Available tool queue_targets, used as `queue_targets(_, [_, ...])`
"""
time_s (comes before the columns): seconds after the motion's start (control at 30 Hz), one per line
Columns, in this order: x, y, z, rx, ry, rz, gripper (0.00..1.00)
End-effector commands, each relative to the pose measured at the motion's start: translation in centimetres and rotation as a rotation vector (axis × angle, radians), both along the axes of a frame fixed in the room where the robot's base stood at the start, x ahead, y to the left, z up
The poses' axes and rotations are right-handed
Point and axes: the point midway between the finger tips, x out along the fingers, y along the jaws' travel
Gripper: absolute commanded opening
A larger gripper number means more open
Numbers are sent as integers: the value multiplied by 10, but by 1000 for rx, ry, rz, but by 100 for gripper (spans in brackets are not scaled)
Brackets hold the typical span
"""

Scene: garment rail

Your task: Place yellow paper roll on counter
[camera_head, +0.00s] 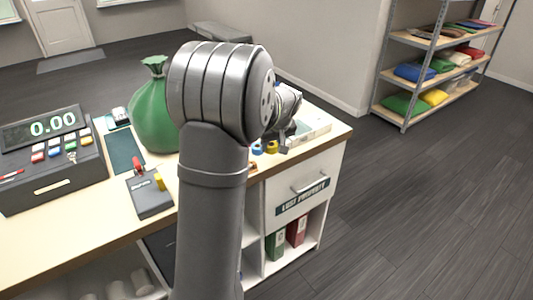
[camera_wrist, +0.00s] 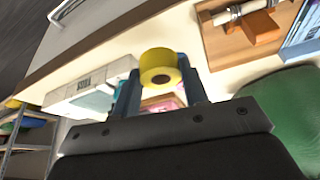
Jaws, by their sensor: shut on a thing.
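The yellow paper roll (camera_wrist: 158,66) sits between the two blue-grey fingers of my gripper (camera_wrist: 158,84) in the wrist view, with its dark core hole facing the camera. My gripper is shut on it. Pale counter (camera_wrist: 150,30) shows behind the roll. In the head view, my gripper (camera_head: 284,147) is low over the counter (camera_head: 333,127) near its right end, partly hidden by my arm. A small yellow shape (camera_head: 271,147) beside it looks like the roll. I cannot tell whether the roll touches the counter.
A blue ring (camera_head: 257,149) lies left of the yellow shape. A white tray (camera_head: 312,130) stands behind my gripper. A green sack (camera_head: 152,113), a card terminal (camera_head: 150,196) and a cash register (camera_head: 50,160) stand to the left. A wooden tray (camera_wrist: 215,47) shows in the wrist view.

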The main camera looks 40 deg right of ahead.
Motion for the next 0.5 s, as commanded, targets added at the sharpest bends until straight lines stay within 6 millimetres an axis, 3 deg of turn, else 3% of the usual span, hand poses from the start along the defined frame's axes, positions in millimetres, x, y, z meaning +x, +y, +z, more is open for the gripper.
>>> queue_targets(0.17, [16,4,-9,-1,-1,1,18])
queue_targets(0.5, [17,5,-48,1,1,-1,18])
